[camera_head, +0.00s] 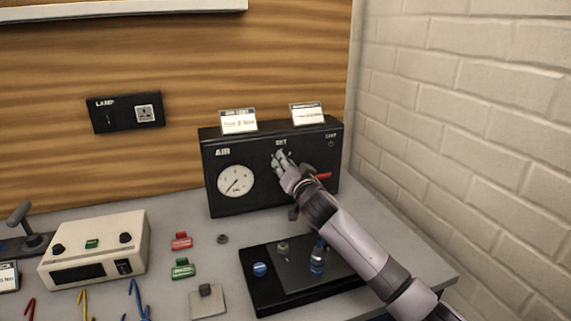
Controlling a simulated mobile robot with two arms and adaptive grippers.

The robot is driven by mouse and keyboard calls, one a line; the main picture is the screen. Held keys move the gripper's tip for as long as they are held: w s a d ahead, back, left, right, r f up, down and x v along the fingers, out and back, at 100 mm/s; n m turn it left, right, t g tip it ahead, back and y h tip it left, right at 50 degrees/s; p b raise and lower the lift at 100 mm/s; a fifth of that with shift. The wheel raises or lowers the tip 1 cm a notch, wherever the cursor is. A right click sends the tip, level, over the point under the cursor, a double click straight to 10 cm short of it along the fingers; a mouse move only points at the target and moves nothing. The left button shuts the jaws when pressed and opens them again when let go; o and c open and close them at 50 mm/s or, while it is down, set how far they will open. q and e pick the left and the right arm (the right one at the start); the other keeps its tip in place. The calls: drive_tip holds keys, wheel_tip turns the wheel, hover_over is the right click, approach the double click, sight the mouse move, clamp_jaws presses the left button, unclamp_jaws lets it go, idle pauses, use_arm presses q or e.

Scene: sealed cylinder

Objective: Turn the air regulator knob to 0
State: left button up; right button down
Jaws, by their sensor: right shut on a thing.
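The black air regulator box (227,203) stands at the back of the bench. Its white round gauge (236,182) is on the left of the front face, under the word AIR. My right gripper (281,160) is at the middle of the face, just below the SET label, with its fingers closed on the regulator knob. The fingers cover the knob, so its pointer and setting cannot be read. A red lever (322,176) shows just right of my gripper, partly behind it. My left gripper is not in view.
A black tray (262,296) with a blue cap and a small blue bottle (318,257) lies under my right forearm. A beige box (97,250), red (181,241) and green (183,268) blocks are to the left. A brick wall (470,120) bounds the right.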

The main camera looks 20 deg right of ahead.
drive_tip(key=n+p, duration=0.4)
drive_tip(key=n, duration=0.7)
drive_tip(key=n+p, duration=0.4)
drive_tip(key=n, duration=0.8)
drive_tip(key=shift+a+f, duration=0.1)
drive_tip(key=shift+a, duration=0.1)
idle(0.4)
drive_tip(key=c, duration=1.3)
unclamp_jaws()
